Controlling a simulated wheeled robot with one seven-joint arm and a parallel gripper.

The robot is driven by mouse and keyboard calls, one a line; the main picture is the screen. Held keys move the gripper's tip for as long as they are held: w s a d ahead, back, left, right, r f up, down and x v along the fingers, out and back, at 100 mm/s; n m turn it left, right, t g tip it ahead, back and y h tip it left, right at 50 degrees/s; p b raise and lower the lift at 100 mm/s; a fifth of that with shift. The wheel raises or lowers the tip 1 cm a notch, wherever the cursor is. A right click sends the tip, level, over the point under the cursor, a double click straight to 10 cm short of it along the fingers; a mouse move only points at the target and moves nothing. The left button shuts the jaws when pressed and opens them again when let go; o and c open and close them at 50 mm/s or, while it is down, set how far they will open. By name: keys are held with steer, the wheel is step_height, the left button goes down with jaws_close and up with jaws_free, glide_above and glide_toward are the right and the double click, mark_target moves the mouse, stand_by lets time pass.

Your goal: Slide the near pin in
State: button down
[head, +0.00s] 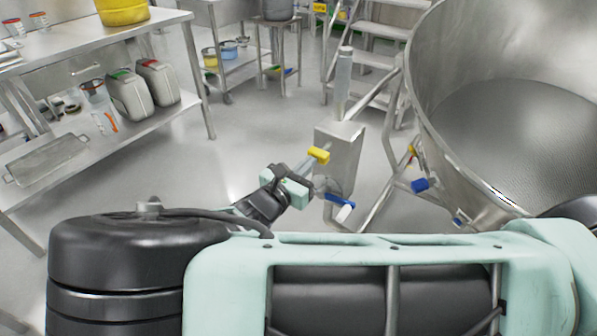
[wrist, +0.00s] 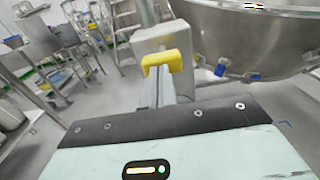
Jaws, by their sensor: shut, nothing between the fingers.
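A yellow block-shaped handle (head: 318,155) is at the front of a steel box on a post; I take it as the near pin's handle, though the pin's shaft is hidden. It also shows in the wrist view (wrist: 162,61). My gripper (head: 308,165) is shut and empty, its narrow fingers pointing at the yellow handle. In the wrist view the fingertips (wrist: 159,76) end at the handle's near face; I cannot tell if they touch it. The steel box (head: 340,150) stands behind, and also shows in the wrist view (wrist: 158,40).
A large steel bowl (head: 475,185) on a tubular frame stands at right, with a blue fitting (head: 420,185) on it. A blue lever with a white end (head: 343,212) sits below the box. Shelving (head: 95,135) with canisters is at left. Floor between is clear.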

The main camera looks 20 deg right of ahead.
mark_target(323, 151)
steer(key=shift+d, duration=0.1)
steer(key=shift+p+x, duration=0.7)
steer(key=shift+x, duration=0.85)
steer(key=shift+w+r, duration=0.1)
steer(key=shift+r, duration=0.05)
